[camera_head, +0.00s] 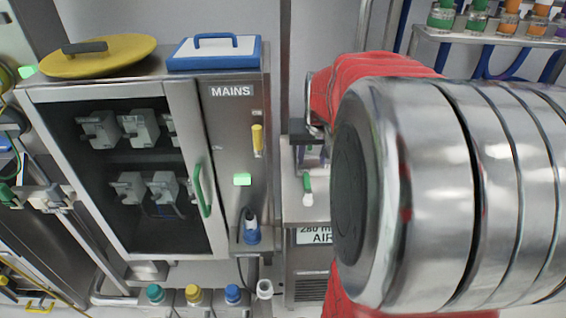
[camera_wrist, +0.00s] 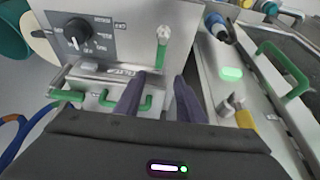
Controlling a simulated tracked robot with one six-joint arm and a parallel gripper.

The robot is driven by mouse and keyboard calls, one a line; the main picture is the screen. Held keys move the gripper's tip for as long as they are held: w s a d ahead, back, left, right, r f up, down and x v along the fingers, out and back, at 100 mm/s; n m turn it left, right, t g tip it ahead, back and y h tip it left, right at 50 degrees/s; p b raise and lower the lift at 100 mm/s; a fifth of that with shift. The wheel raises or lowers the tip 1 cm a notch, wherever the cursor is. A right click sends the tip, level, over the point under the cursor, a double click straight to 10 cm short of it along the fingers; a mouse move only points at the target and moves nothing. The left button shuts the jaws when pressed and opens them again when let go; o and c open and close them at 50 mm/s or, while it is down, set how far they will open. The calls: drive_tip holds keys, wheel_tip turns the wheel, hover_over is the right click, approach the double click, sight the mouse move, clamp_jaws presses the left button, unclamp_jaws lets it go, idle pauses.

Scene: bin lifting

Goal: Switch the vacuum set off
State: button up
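A metal unit (camera_head: 302,212) stands right of the MAINS cabinet; I cannot read the word vacuum on it. Its panel (camera_wrist: 125,45) in the wrist view carries a black rotary knob (camera_wrist: 78,32) with small, unclear lettering around it. A green-and-white lever (camera_wrist: 162,45) stands at the panel's right; a similar one (camera_head: 307,190) shows in the head view. My gripper (camera_wrist: 160,80) has two dark fingers apart with nothing between them, in front of the panel's lower edge and right of the knob. In the head view my arm hides most of the gripper and unit.
The MAINS cabinet (camera_head: 231,120) has a yellow lever (camera_head: 258,139), a lit green lamp (camera_head: 242,179) and a green door handle (camera_head: 202,190). Green handles (camera_wrist: 70,95) lie low near my left finger. A blue plug (camera_head: 250,228) sits below the lamp. Bottles (camera_head: 442,14) stand at upper right.

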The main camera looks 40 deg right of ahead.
sight(306, 180)
drive_tip(key=shift+f, duration=0.1)
drive_tip(key=x, duration=1.3)
drive_tip(key=shift+w+d+f, duration=0.1)
drive_tip(key=shift+w+f, duration=0.1)
drive_tip(key=shift+f, duration=0.05)
drive_tip(key=c, duration=0.9)
clamp_jaws()
